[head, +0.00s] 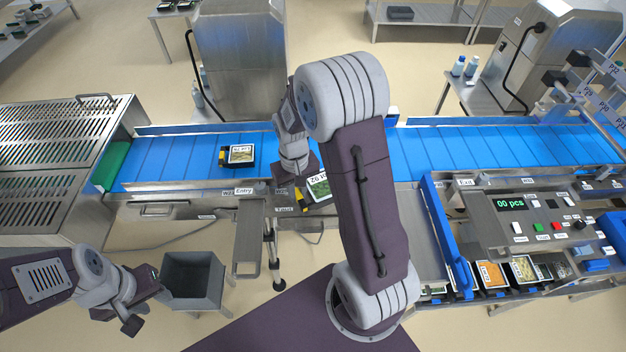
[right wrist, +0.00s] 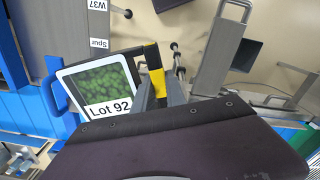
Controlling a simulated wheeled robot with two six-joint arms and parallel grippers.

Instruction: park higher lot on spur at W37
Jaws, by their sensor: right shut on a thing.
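My right gripper (right wrist: 153,75) is shut on the yellow-ended side of a dark tray with a green-filled window and a "Lot 92" label (right wrist: 100,85). In the head view this Lot 92 tray (head: 318,187) is at the near edge of the blue conveyor, partly hidden by my arm. The grey spur plate (right wrist: 55,30), labelled Spur and W37, is beside the tray in the right wrist view. Another dark tray (head: 240,154) with a yellow end lies on the conveyor to the left; its lot number is too small to read. My left gripper (head: 143,302) is open and empty at lower left.
The blue conveyor (head: 190,158) runs across the scene. A grey plate (head: 248,237) on a stand and a dark bin (head: 193,283) stand in front of it. The control panel reading "00 pcs" (head: 512,203) is at right, with several trays below. My right arm hides the middle.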

